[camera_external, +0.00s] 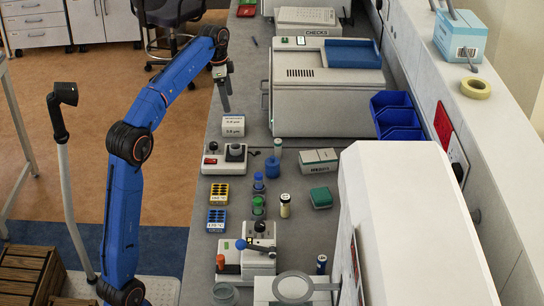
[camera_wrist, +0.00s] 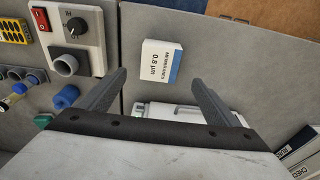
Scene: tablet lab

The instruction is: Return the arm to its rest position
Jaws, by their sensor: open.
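My blue arm reaches up from the lower left and over the bench in the external view. My gripper (camera_external: 225,92) hangs above the left edge of the bench, pointing down. In the wrist view its two dark fingers (camera_wrist: 160,79) stand wide apart with nothing held between them. A small white membrane box (camera_wrist: 161,63) marked 0.8 µm sits on the bench beyond the fingertips.
A large white instrument (camera_external: 310,95) stands right of the gripper. A device with a knob (camera_external: 224,159), yellow and blue racks (camera_external: 218,193), bottles and a green box (camera_external: 321,198) crowd the nearer bench. Blue bins (camera_external: 396,115) stand along the right. The floor left of the bench is mostly open.

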